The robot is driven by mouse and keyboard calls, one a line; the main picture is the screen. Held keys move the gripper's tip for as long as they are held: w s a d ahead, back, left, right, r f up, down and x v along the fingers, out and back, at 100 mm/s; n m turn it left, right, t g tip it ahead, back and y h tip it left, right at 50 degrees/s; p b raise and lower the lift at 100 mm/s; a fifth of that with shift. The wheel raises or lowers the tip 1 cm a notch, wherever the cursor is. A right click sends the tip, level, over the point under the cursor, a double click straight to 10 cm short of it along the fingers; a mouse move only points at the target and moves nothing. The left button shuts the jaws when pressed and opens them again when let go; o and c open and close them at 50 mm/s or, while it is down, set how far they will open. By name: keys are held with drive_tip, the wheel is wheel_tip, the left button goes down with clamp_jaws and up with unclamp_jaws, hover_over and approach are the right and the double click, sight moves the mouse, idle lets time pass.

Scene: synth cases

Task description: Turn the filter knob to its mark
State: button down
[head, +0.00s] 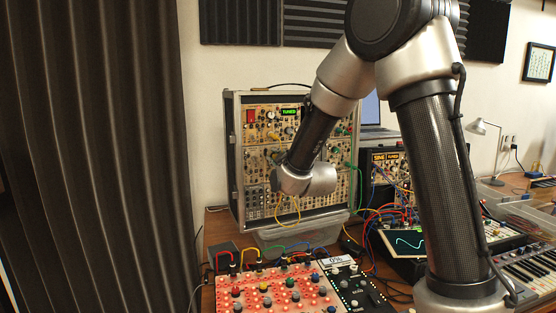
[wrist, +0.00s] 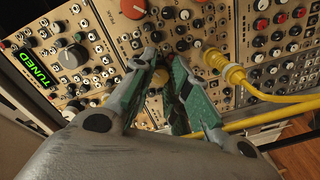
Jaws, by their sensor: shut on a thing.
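The synth case (head: 235,165) stands upright against the wall, its front covered with knobs and jacks. In the head view my wrist covers this part of the case and the gripper is mostly hidden. A green "TUNED" display (wrist: 32,72) is lit at the left, and it also shows in the head view (head: 290,112).
A yellow cable plug (wrist: 235,75) sits in the panel close to the right of my fingers, its cable running right. A large red knob (wrist: 134,8) is above. A clear bin (head: 290,238) and a red-lit panel (head: 265,290) with patch cables stand in front of the case.

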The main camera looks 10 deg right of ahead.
drive_tip(key=n, duration=0.6)
drive_tip(key=shift+h, duration=0.3)
drive_tip(key=n, duration=0.5)
drive_tip(key=shift+n, duration=0.3)
drive_tip(key=c, duration=1.3)
unclamp_jaws()
drive_tip(key=shift+c, duration=0.2)
drive_tip(key=s, duration=0.7)
drive_tip(key=shift+s+d, duration=0.3)
drive_tip(key=shift+d, duration=0.1)
drive_tip(key=shift+r, duration=0.1)
